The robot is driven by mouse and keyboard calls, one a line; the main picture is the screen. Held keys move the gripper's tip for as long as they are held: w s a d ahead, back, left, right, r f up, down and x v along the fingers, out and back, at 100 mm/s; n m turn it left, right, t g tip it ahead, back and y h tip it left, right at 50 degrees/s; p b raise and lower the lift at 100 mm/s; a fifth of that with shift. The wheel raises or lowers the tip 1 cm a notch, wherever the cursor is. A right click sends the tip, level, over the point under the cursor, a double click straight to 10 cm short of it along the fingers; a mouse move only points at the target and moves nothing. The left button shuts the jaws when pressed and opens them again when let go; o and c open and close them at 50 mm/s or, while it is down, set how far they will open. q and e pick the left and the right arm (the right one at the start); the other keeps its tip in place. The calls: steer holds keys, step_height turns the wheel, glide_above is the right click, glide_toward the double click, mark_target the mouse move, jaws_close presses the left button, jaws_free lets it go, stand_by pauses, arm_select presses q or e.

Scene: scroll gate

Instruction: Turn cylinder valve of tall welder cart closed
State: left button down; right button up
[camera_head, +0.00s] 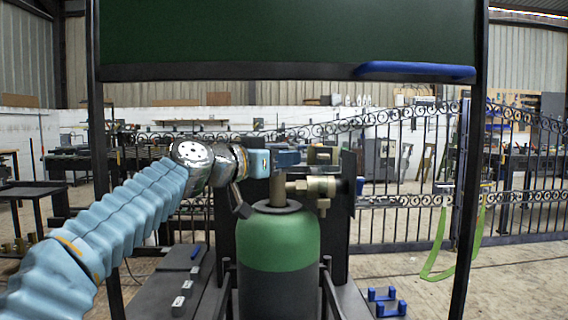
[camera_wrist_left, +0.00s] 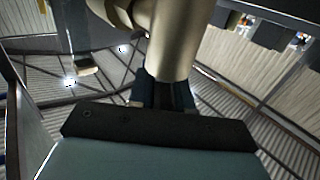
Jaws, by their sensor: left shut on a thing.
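The green-topped gas cylinder (camera_head: 278,242) stands upright on the tall welder cart (camera_head: 346,232). Its brass valve (camera_head: 278,187) rises from the neck, with a side fitting (camera_head: 320,187) and a small blue knob (camera_head: 360,186) to the right. My left gripper (camera_head: 287,157) reaches in from the left at the valve's top, shut on the valve; its dark blue fingers hide the gripped part. In the left wrist view, the fingers (camera_wrist_left: 163,93) meet a thick beige metal valve part (camera_wrist_left: 175,40). My right gripper is not in view.
The dark green board (camera_head: 290,30) and black posts (camera_head: 470,200) frame the cart. A blue bar (camera_head: 415,69) runs along the board's lower edge. A scroll gate (camera_head: 410,210) stands behind, with a green strap (camera_head: 440,245) hanging at right. Blue brackets (camera_head: 391,309) lie low at right.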

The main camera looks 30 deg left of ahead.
arm_select(q)
steer(key=shift+f+m+g+h+b, duration=0.2)
steer(key=shift+m+g+h+b, duration=0.2)
steer(key=shift+m+h+b, duration=0.45)
steer(key=shift+d+m+g+h, duration=0.1)
steer(key=shift+m+g+h, duration=0.2)
steer(key=shift+h, duration=0.45)
steer(key=shift+d+r+m+g+h+p, duration=0.1)
steer(key=shift+r+m+g+h+p, duration=0.2)
steer(key=shift+m+g+h+p, duration=0.7)
steer(key=m+g+h+p, duration=0.1)
steer(key=g+h+p, duration=0.1)
steer(key=m+g+h+p, duration=0.1)
steer(key=m+g+p, duration=0.1)
steer(key=s+m+g+h+p, duration=0.1)
steer(key=m+g+h+p, duration=0.1)
steer(key=shift+d+r+m+g+h+p, duration=0.2)
steer(key=shift+d+m+g+h+p, duration=0.1)
steer(key=shift+g, duration=0.1)
steer(key=shift+s+f+m+g+h+p, duration=0.15)
steer(key=shift+m+g+h+p, duration=0.1)
steer(key=shift+m+g+p, duration=0.35)
steer(key=shift+f+m+g+h+p, duration=0.1)
steer(key=shift+m+g+h+p, duration=0.15)
steer(key=shift+g+p, duration=0.4)
steer(key=shift+d+g, duration=0.1)
steer(key=shift+g, duration=0.15)
steer(key=c, duration=1.1)
jaws_free()
